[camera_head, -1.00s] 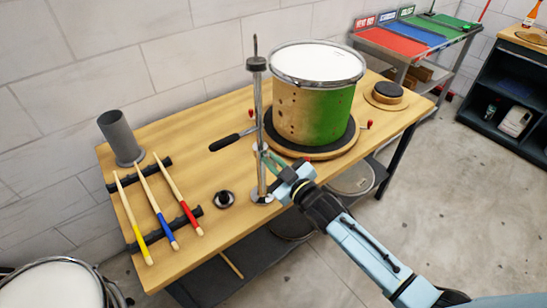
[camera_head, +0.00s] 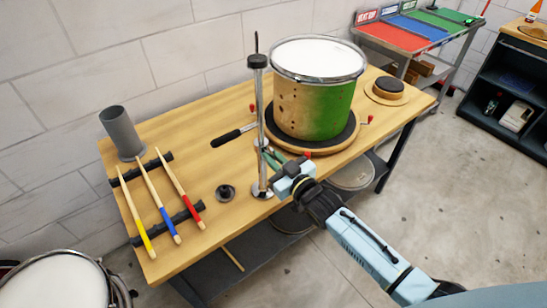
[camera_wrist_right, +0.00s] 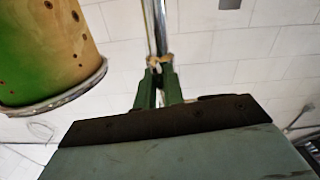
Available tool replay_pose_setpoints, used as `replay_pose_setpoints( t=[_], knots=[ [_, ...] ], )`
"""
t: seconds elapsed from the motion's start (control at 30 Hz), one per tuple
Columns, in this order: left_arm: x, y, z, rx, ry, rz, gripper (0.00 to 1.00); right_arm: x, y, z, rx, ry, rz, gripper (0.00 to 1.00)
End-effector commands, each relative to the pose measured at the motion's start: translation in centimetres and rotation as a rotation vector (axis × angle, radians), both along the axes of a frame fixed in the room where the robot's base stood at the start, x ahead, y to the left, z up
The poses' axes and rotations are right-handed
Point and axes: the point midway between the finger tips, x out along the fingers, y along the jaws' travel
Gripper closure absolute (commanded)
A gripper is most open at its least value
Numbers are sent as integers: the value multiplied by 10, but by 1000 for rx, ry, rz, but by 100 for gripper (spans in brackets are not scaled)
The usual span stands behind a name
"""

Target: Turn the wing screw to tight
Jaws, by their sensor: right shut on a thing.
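A chrome stand post (camera_head: 261,115) rises upright from a round foot at the front of the bench, with a dark round cap on top. My right gripper (camera_head: 266,153) reaches the post's lower half from the right. In the right wrist view its two green fingers (camera_wrist_right: 158,82) are close together at the post (camera_wrist_right: 160,28). They are shut on a small brass-coloured piece at the post, the wing screw (camera_wrist_right: 160,60). The fingers hide much of the screw, and its tightness cannot be read. My left gripper is not in view.
A wood-and-green drum (camera_head: 312,95) stands on a round base with red knobs right behind the post. A black-handled tool (camera_head: 228,138), a small black knob (camera_head: 226,192), drumsticks (camera_head: 165,210) and a grey cup (camera_head: 121,133) are to the left. The bench's front left is partly clear.

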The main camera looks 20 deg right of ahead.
Motion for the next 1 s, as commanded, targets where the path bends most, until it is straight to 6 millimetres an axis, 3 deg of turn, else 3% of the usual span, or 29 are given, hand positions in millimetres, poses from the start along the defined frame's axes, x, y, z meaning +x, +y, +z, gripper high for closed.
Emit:
replay_pose_setpoints(
  t=[0.03,0.07,0.23,0.63,1.0],
  knots=[
    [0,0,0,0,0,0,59,0,0,0,-1,1,0,100],
    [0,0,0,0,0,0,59,0,0,0,-1,1,0,89],
    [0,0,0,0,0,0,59,0,0,0,-1,0,0,68],
    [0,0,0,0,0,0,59,-8,-3,-1,-2,0,0,68],
    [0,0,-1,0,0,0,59,-78,-28,-1,-3,2,1,68]
  ],
)
